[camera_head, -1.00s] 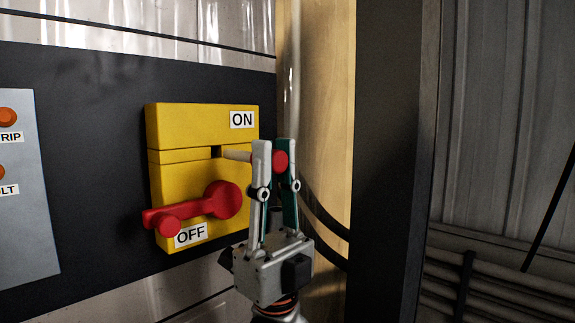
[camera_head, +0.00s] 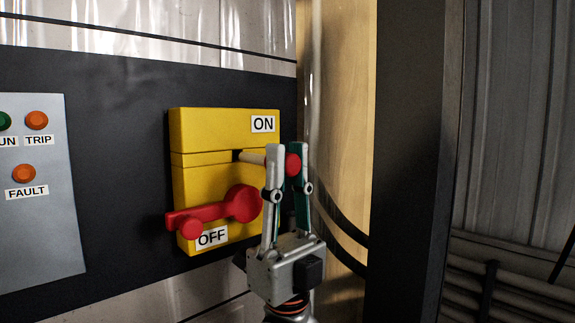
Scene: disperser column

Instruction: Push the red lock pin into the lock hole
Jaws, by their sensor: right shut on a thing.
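The lock pin has a red head (camera_head: 293,163) and a pale shaft (camera_head: 252,158). My right gripper (camera_head: 284,160) is shut on the pin's head, with a finger on either side. The shaft points left, and its tip is at the dark lock hole (camera_head: 236,155) in the yellow switch box (camera_head: 205,130). I cannot tell how deep the tip sits. The red switch handle (camera_head: 215,209) lies toward the OFF label (camera_head: 212,237), left of and below the pin. My left gripper is not in view.
A grey panel (camera_head: 45,220) with TRIP and FAULT lights is at the left on the dark backing board (camera_head: 110,120). Dark cables (camera_head: 340,222) hang behind my right gripper. A dark post (camera_head: 410,160) stands to the right.

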